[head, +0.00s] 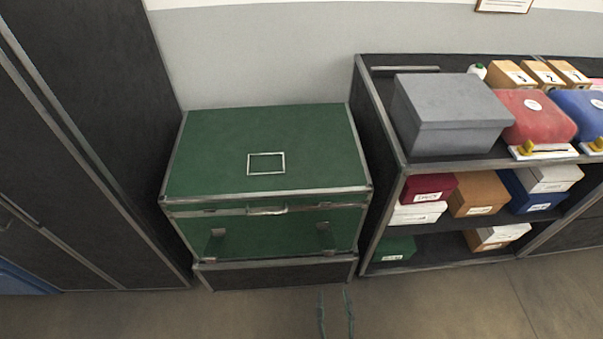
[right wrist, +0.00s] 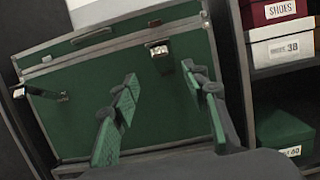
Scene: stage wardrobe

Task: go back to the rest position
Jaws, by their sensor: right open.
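My right gripper (head: 335,312) shows at the bottom of the head view as two thin green-padded fingers, apart, in front of the green trunk (head: 262,150). In the right wrist view its fingers (right wrist: 160,78) are spread with nothing between them, and the trunk's green front (right wrist: 85,115) lies beyond them. The trunk's lid is down, with a handle (head: 267,211) at its front edge. Two metal latches stick out from the front, one near the right finger (right wrist: 160,50) and one at the left (right wrist: 40,93). My left gripper is not in view.
A dark cabinet (head: 90,120) stands left of the trunk. A dark shelf unit (head: 440,165) stands right, holding a grey box (head: 448,112), a red case (head: 535,115) and several labelled shoe boxes. The trunk rests on a dark base (head: 275,275). The floor (head: 440,305) in front is clear.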

